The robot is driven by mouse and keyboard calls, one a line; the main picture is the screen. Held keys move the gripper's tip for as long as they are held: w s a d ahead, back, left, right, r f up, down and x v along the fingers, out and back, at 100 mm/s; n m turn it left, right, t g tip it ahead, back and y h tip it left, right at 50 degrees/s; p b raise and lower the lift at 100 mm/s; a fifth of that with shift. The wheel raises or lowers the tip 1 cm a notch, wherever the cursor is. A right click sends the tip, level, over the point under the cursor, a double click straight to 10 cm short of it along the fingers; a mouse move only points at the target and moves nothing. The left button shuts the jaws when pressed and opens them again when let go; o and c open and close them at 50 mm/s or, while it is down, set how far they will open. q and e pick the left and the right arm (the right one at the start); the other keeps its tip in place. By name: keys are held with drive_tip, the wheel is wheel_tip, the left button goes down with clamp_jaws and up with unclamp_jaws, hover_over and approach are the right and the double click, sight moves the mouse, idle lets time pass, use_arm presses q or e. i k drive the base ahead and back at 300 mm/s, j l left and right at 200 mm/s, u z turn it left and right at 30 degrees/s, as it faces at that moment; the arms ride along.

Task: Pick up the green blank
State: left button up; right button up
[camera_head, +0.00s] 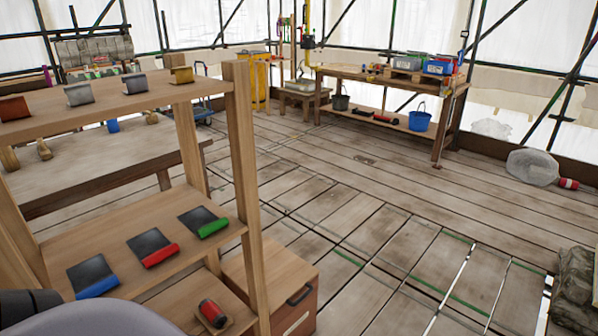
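The green blank (213,228) is a dark plate with a green rolled edge. It lies on the middle shelf of the wooden rack at the left, nearest the right-hand post. A red-edged blank (159,255) and a blue-edged blank (97,286) of the same form lie in a row to its left. A grey and black part of my own body shows at the bottom left corner, left of and nearer than the green blank. No gripper fingers are in view.
The wooden rack (242,150) has posts close to the green blank. Its top shelf holds several metal pieces (79,95). A red cylinder (211,312) lies on the lowest shelf. A wooden box (290,290) stands right of the rack. The plank floor (400,215) beyond is mostly clear.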

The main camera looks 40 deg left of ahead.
sight(201, 222)
drive_tip(key=i+l+u, duration=0.1)
drive_tip(key=i+u, duration=0.15)
drive_tip(key=i, duration=0.25)
drive_tip(key=i+l+u, duration=0.15)
drive_tip(key=i+u, duration=0.15)
drive_tip(key=i, duration=0.2)
drive_tip(key=i+l+u, duration=0.1)
drive_tip(key=i+u, duration=0.15)
drive_tip(key=u, duration=0.15)
drive_tip(key=i+l+u, duration=0.2)
drive_tip(key=u, duration=0.25)
drive_tip(key=i+l+u, duration=0.2)
drive_tip(key=u, duration=0.2)
drive_tip(key=i+l+u, duration=0.15)
drive_tip(key=l+u, duration=0.25)
drive_tip(key=i+l+u, duration=0.1)
drive_tip(key=l+u, duration=0.2)
drive_tip(key=u, duration=0.15)
drive_tip(key=l+u, duration=0.4)
